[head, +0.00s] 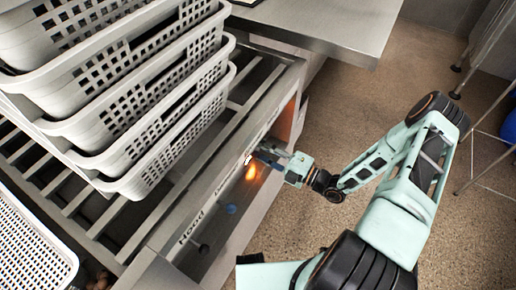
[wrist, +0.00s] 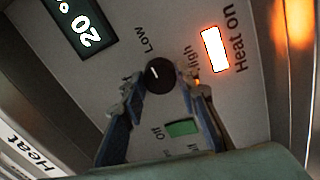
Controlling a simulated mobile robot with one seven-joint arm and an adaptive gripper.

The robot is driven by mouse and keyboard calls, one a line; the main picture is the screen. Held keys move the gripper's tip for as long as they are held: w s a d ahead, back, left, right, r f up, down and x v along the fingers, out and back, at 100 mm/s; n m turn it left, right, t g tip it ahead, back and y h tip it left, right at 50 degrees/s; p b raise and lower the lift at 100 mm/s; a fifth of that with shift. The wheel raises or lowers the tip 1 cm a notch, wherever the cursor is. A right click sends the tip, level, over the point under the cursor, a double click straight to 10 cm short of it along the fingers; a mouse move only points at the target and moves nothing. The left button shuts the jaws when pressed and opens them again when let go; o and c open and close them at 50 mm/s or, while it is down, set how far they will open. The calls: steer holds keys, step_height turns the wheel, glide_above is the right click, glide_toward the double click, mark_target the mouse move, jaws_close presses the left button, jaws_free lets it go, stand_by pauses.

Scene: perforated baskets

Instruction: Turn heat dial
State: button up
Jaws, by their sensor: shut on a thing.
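The heat dial is a round black knob (wrist: 160,77) with a white pointer line, on a light panel between the words "Low" and "High" in the wrist view. My gripper (wrist: 160,88) has its two fingers around the knob, one at each side, and is shut on it. The pointer line leans toward the "Low" side. In the head view my gripper (head: 262,153) reaches the panel front, and the knob is hidden there. A lit "Heat on" light (wrist: 214,49) glows white-orange beside the dial. A dark display (wrist: 82,25) reads 20 %.
Stacked perforated grey baskets (head: 130,140) stand on slatted rails left of the panel (head: 222,190). Another basket (head: 30,245) is at the lower left. A metal table (head: 325,25) is at the top. A green switch (wrist: 182,128) sits below the dial.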

stand_by(0.4)
steer(key=o, duration=1.1)
steer(key=v, duration=1.2)
steer(key=shift+d, duration=0.1)
